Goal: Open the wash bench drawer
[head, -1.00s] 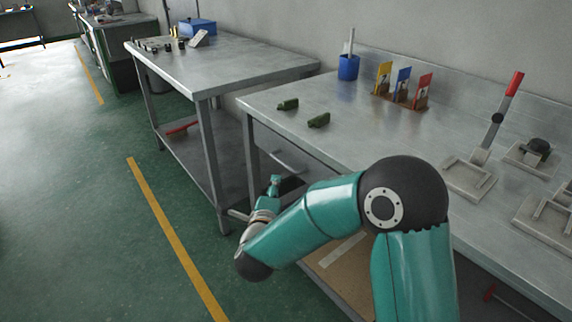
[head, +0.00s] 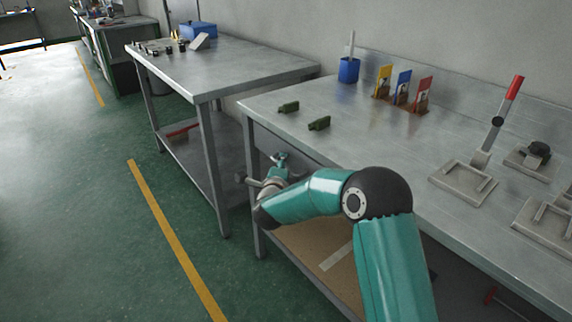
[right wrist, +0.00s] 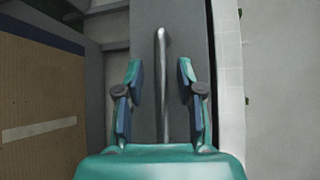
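The metal bench (head: 365,135) on the right has a grey drawer under its top. In the right wrist view the drawer front (right wrist: 188,35) is a flat grey panel with a long metal bar handle (right wrist: 161,80). My right gripper (head: 281,158) is at the drawer under the bench's front edge, and hides most of it in the head view. In the right wrist view the right gripper (right wrist: 160,68) is open, with the handle between its fingers and visible gaps on both sides. Whether the drawer is fully shut is unclear. My left gripper is not in view.
A second metal table (head: 225,65) stands beyond. Two green pieces (head: 319,123), a blue cup (head: 348,70), coloured cards (head: 403,85) and a red-handled press (head: 497,120) are on the bench. A brown board (head: 320,245) lies below. The floor at left is clear.

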